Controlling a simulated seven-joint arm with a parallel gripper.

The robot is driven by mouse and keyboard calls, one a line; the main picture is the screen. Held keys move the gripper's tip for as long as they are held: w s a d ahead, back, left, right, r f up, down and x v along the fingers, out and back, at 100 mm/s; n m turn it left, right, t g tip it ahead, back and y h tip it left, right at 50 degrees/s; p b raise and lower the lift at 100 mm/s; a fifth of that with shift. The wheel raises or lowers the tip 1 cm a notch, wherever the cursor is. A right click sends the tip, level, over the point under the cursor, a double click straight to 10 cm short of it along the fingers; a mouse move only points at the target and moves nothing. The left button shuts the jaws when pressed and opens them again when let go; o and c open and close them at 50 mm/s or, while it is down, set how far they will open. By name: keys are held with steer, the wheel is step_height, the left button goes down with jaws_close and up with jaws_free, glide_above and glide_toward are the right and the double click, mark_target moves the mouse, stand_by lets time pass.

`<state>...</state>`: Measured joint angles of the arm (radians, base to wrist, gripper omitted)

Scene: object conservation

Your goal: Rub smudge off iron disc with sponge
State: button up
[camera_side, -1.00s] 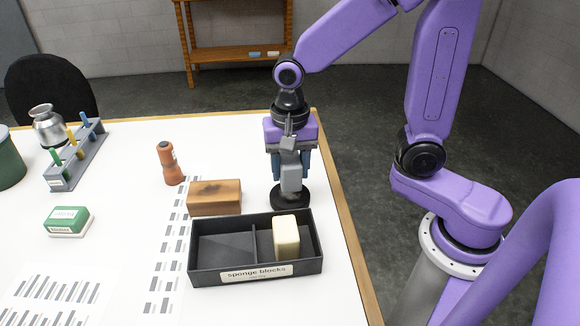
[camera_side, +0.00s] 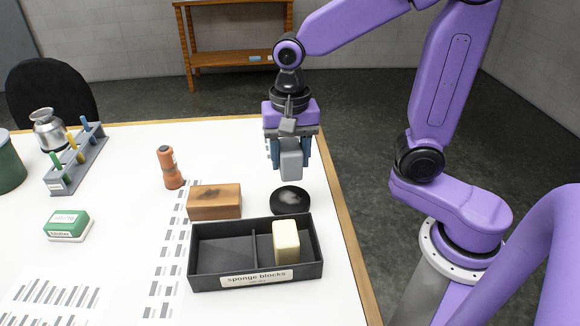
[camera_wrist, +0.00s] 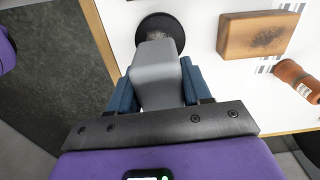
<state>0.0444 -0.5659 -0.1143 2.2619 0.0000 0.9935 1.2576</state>
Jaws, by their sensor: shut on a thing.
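The iron disc (camera_side: 290,200) is black and round and lies flat on the white table behind the black tray. A pale grey smudge shows on its top. It also shows in the wrist view (camera_wrist: 157,24), partly hidden behind the grey block. My gripper (camera_side: 289,155) is shut on a grey sponge block (camera_side: 291,165) and holds it above the disc, apart from it. The wrist view also shows the grey block (camera_wrist: 157,75) between my blue fingers.
The black tray (camera_side: 213,283) labelled "sponge blocks" holds a cream block (camera_side: 286,242) in its right compartment; its left one is empty. A wooden block (camera_side: 214,203) with a dark mark and an orange-brown bottle (camera_side: 170,168) stand left of the disc. The table's wooden edge is close on the right.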

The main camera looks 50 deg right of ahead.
steer(key=shift+f, duration=3.05)
steer(key=shift+f, duration=0.55)
steer(key=shift+w+a+r, duration=0.1)
steer(key=shift+w+a, duration=0.3)
steer(key=shift+s+d, duration=0.1)
steer(key=shift+s+d, duration=0.7)
